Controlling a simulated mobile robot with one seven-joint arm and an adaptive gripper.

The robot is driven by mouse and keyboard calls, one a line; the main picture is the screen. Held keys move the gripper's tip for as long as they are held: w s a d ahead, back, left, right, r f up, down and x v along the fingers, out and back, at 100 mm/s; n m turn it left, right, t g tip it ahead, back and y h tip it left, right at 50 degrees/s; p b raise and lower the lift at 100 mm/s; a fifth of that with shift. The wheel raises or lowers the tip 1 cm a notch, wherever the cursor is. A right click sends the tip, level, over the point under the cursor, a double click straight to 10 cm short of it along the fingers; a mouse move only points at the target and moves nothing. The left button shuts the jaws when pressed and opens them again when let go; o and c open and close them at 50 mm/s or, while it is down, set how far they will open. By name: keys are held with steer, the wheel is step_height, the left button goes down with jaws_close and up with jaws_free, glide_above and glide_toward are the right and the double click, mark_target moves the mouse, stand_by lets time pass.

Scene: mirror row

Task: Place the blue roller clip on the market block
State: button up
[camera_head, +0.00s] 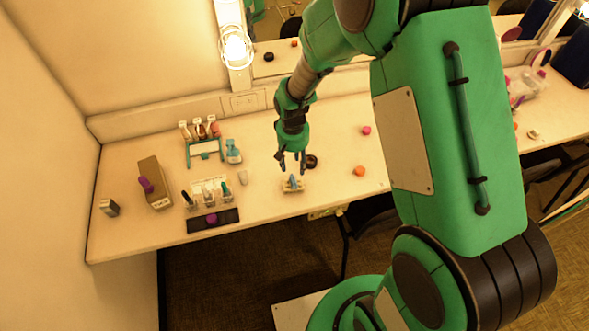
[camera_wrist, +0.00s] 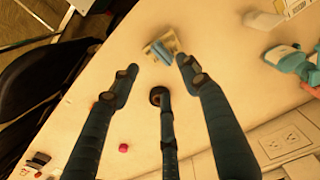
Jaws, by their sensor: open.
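A small blue piece, which looks like the blue roller clip (camera_head: 292,180), lies on top of a pale block (camera_head: 287,189) near the table's front edge. In the wrist view, the blue clip (camera_wrist: 162,52) lies across the pale block (camera_wrist: 172,41), just beyond the fingertips. I cannot tell whether this is the market block. My gripper (camera_head: 291,165) points down above the clip, with its fingers apart and nothing between them. In the wrist view my gripper (camera_wrist: 156,72) has a finger on each side and one between.
To the left stand a brown block (camera_head: 160,198) with a purple piece, a dark tray (camera_head: 228,217), bottles (camera_head: 210,198) and a rack (camera_head: 205,150). A black round thing (camera_head: 312,162) is close to my gripper. An orange piece (camera_head: 359,171) and a pink piece (camera_head: 367,130) lie right.

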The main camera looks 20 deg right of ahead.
steer(key=shift+r, duration=1.15)
steer(key=s+d+r+t, duration=0.1)
steer(key=s+r, duration=0.3)
steer(key=r, duration=0.7)
steer(key=s+d+r+t, duration=0.15)
steer(key=s+r, duration=0.25)
steer(key=r, duration=0.8)
steer(key=s+r+t, duration=0.1)
steer(key=s+r, duration=0.5)
steer(key=s, duration=0.3)
steer(key=s+d+r+t, duration=0.1)
steer(key=s+r+t, duration=0.1)
steer(key=s+r, duration=0.4)
steer(key=s, duration=0.3)
steer(key=shift+s+d, duration=0.15)
steer(key=shift+d, duration=0.05)
steer(key=shift+f, duration=0.1)
